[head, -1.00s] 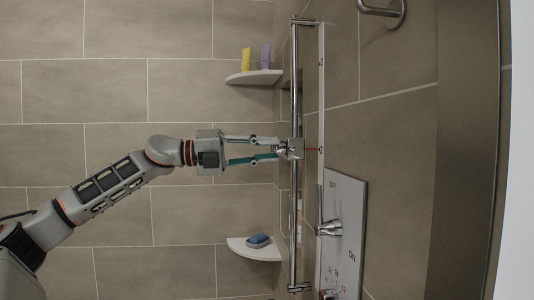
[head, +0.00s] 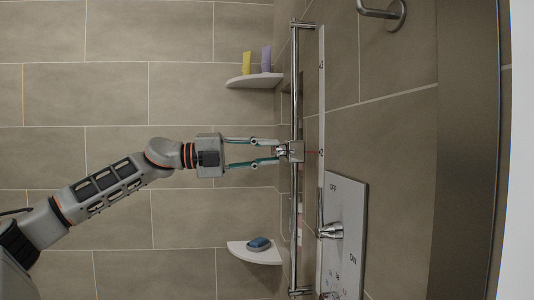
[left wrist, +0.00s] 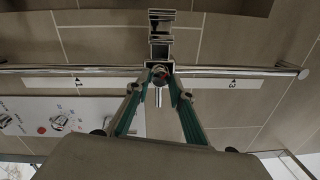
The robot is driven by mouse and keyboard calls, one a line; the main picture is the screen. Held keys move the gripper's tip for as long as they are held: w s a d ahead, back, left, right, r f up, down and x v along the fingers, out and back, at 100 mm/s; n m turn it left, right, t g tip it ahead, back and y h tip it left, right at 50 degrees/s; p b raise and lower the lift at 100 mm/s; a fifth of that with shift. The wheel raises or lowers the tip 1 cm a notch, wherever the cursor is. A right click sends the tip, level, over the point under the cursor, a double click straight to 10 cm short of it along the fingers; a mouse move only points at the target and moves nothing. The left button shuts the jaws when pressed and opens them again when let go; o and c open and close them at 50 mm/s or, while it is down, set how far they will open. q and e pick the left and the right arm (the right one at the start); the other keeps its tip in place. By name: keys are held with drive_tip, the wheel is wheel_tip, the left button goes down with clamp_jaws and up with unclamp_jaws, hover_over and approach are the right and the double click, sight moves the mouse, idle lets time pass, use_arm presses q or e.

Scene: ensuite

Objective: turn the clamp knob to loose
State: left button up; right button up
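The clamp (head: 296,151) is a chrome block on the shower rail (head: 295,90). Its small chrome knob (head: 282,152) faces my left gripper (head: 277,151). The left gripper's two teal-lined fingers reach to the knob and stand on either side of it; they look open, and contact is hard to tell. My right gripper is not in view.
A white numbered strip (head: 321,110) runs beside the rail. A shower control panel (head: 345,225) with a lever stands off the rail's lower part. Corner shelves hold two bottles (head: 256,60) and a blue soap (head: 259,243). A chrome bar (head: 385,12) is at top right.

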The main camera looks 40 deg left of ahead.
use_arm(q)
drive_tip(key=o, duration=0.3)
drive_tip(key=shift+o, duration=0.2)
drive_tip(key=shift+r, duration=0.15)
wheel_tip(320, 180, up, 10)
idle(0.6)
